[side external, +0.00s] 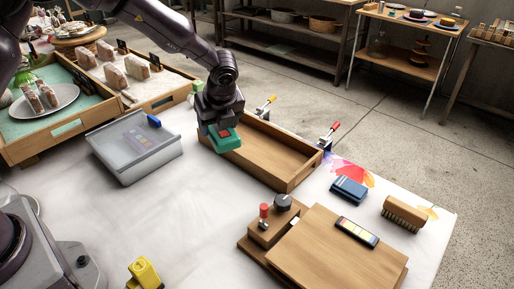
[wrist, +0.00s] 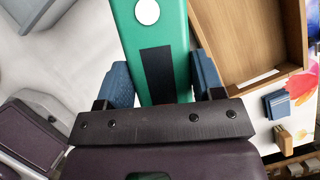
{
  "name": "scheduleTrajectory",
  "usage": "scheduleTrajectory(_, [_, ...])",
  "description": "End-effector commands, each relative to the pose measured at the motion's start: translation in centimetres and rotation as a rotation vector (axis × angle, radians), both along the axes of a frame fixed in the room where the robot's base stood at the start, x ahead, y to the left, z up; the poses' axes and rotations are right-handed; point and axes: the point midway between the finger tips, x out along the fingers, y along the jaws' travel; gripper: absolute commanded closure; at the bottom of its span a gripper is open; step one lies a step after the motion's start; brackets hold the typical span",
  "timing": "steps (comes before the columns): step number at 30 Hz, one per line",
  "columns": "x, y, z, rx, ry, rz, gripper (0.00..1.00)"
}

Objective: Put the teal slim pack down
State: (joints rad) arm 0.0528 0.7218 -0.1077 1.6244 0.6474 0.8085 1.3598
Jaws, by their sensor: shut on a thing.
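The teal slim pack (side external: 226,144) is held by my gripper (side external: 217,128) at the left end of the wooden tray (side external: 285,180). In the wrist view the pack (wrist: 178,40) is green with a white dot and a black stripe, and sits between the two blue fingers of my gripper (wrist: 162,85).
A clear-lidded bin (side external: 135,148) stands left of the pack. Clamps (side external: 328,135) sit at the tray's far edge. A blue pack (side external: 349,189), a brush (side external: 404,214) and a wooden board (side external: 335,250) lie to the right.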

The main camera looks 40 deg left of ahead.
Motion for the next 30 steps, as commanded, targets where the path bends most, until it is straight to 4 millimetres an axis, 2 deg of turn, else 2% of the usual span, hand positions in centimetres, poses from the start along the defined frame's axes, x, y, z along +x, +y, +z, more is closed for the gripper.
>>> scheduleTrajectory(14, [8.1, 0.0, -3.8, 0.0, -0.001, -0.016, 0.68])
scheduleTrajectory(18, [10.0, 0.0, -5.7, -0.001, 0.001, -0.016, 0.68])
scheduleTrajectory(24, [12.1, 0.0, -8.2, -0.001, 0.0, -0.014, 0.68])
scheduleTrajectory(30, [13.2, 0.0, -9.2, 0.0, -0.003, -0.016, 0.68])
